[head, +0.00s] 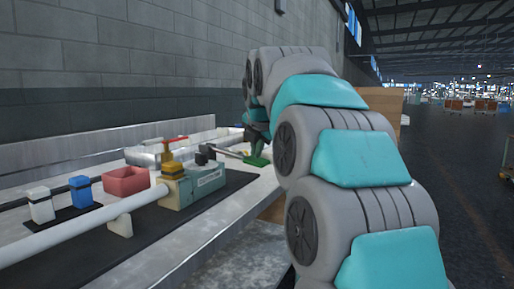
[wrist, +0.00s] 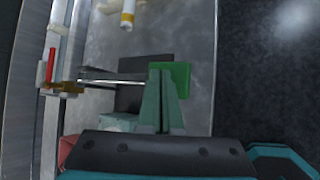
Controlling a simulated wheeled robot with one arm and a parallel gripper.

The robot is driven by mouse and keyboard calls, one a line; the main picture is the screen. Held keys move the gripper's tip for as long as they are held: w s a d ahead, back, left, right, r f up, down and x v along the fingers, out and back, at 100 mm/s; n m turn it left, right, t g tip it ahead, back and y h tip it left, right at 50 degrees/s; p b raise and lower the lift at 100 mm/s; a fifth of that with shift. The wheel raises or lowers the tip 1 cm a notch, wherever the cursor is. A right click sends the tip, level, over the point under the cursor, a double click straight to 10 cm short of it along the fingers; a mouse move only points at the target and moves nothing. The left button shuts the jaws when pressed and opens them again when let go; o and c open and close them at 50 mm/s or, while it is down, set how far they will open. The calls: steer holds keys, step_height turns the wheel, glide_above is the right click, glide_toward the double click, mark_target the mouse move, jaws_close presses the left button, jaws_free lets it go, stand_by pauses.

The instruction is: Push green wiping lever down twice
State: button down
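The green wiping lever's flat pad (head: 257,160) sticks out beyond the far end of the pale green box (head: 203,182). In the wrist view the pad (wrist: 184,75) shows just behind and right of my fingertips. My gripper (head: 256,146) is directly above the pad in the head view, fingers pointing down. In the wrist view its two teal fingers (wrist: 160,76) lean together with nothing seen between them. I cannot tell whether the fingertips touch the pad. My arm covers part of the bench beyond.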

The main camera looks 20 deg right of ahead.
steer(key=shift+r+p, duration=1.35)
steer(key=shift+r, duration=0.55)
steer(key=shift+r, duration=0.1)
step_height(320, 180, up, 5)
steer(key=shift+f, duration=0.15)
